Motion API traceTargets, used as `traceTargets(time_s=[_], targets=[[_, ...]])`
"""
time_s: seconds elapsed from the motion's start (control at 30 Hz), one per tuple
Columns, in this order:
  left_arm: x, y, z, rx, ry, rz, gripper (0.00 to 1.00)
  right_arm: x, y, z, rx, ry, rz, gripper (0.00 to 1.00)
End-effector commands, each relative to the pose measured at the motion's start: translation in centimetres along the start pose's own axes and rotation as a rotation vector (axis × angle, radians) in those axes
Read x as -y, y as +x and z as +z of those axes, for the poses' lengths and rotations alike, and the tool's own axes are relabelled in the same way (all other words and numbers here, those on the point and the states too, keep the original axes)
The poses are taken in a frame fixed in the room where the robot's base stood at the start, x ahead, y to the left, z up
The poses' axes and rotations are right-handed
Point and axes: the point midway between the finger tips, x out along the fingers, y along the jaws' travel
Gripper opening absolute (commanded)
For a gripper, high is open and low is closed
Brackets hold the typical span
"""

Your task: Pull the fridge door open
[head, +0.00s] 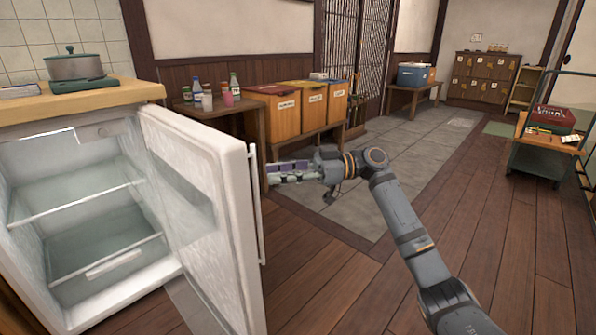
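The white fridge (70,215) stands at the left with its door (205,215) swung wide open. My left gripper is out of view.
A pot (74,65) stands on the wooden counter (120,92) above the fridge. Behind the door are a side table (205,108) with bottles and cups, and several wooden bins (275,115). A dark cart (545,160) stands at right. The wooden floor (340,285) in front is clear.

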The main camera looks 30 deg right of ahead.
Motion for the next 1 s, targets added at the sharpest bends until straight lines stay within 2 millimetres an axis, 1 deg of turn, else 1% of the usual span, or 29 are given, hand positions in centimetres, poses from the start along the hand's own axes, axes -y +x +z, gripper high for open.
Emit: traceTargets(time_s=[0.03, 0.1, 0.2, 0.33, 0.47, 0.9, 0.97, 1.0], targets=[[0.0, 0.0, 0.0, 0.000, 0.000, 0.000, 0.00, -0.1, -1.3, 0.2, 0.006, 0.004, 0.004, 0.32], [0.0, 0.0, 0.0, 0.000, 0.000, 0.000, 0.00, -0.1, -3.0, 0.1, 0.005, 0.003, 0.003, 0.32], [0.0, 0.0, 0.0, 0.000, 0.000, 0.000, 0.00, 0.0, -4.8, 0.1, 0.003, 0.002, 0.003, 0.32], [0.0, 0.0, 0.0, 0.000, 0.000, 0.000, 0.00, 0.0, -6.3, 0.1, 0.001, 0.001, 0.001, 0.32], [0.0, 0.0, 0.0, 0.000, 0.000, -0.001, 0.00, 0.0, -6.8, 0.1, 0.001, 0.001, 0.000, 0.32], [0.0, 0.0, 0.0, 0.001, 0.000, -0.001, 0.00, 0.0, -6.7, 0.1, 0.002, 0.002, -0.001, 0.32], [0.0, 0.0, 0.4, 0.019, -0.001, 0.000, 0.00, 0.1, -6.4, 0.8, 0.014, 0.011, -0.002, 0.32], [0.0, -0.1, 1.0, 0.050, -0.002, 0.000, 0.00, 0.2, -5.9, 1.9, 0.037, 0.027, -0.003, 0.32]])
